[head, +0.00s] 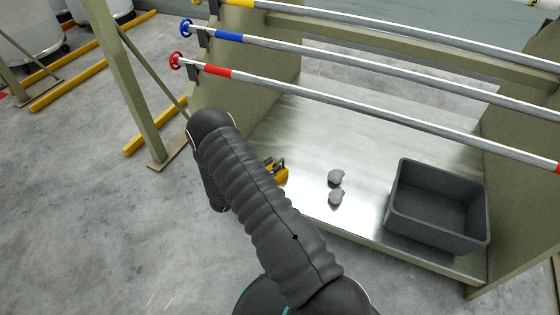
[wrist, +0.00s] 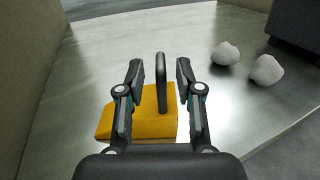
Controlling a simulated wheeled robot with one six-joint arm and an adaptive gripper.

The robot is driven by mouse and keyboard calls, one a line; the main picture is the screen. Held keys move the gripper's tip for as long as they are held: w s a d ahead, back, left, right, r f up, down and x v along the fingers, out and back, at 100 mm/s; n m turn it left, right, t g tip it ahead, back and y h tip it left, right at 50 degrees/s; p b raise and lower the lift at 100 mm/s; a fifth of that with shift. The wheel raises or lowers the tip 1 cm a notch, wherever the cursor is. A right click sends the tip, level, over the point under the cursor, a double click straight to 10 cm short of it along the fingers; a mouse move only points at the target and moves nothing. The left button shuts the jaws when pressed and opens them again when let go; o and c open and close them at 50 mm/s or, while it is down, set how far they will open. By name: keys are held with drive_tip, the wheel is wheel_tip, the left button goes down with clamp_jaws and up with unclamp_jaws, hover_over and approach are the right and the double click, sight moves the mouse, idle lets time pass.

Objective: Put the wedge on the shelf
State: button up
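The yellow wedge (wrist: 140,122) with an upright black loop handle (wrist: 161,84) rests on a shiny metal surface (wrist: 132,40). In the head view the wedge (head: 281,177) shows only in part behind my arm, near the left end of the metal surface (head: 340,130). My gripper (wrist: 160,76) is open, with one finger on each side of the handle and a visible gap on both sides. The fingers reach over the wedge. I cannot tell whether this metal surface is the shelf that the task names.
Two pale grey lumps (head: 336,177) (head: 336,197) lie right of the wedge. A dark grey bin (head: 437,240) stands at the right end. Pipes with yellow, blue (head: 229,37) and red (head: 217,71) bands cross above the surface. A post (head: 137,80) stands at left.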

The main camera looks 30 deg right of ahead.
drive_tip(key=v, duration=0.6)
drive_tip(key=s+d+r+m+g+y, duration=0.1)
drive_tip(key=s+r+m+g+y, duration=0.35)
drive_tip(key=r, duration=0.75)
drive_tip(key=s+d+r+m+g+y, duration=0.1)
drive_tip(key=s+r+m+g+y, duration=0.15)
drive_tip(key=s+r+m, duration=0.7)
drive_tip(key=s+a+r+m+t+y, duration=0.3)
drive_tip(key=s+a+r+y, duration=0.2)
drive_tip(key=s+r, duration=0.3)
drive_tip(key=s+a+r+m+t+y, duration=0.4)
drive_tip(key=s+a+r+y, duration=0.1)
drive_tip(key=r, duration=0.5)
drive_tip(key=s+a, duration=0.1)
drive_tip(key=s, duration=0.1)
drive_tip(key=shift+s+t, duration=0.3)
drive_tip(key=shift+s, duration=0.05)
drive_tip(key=shift+r, duration=0.15)
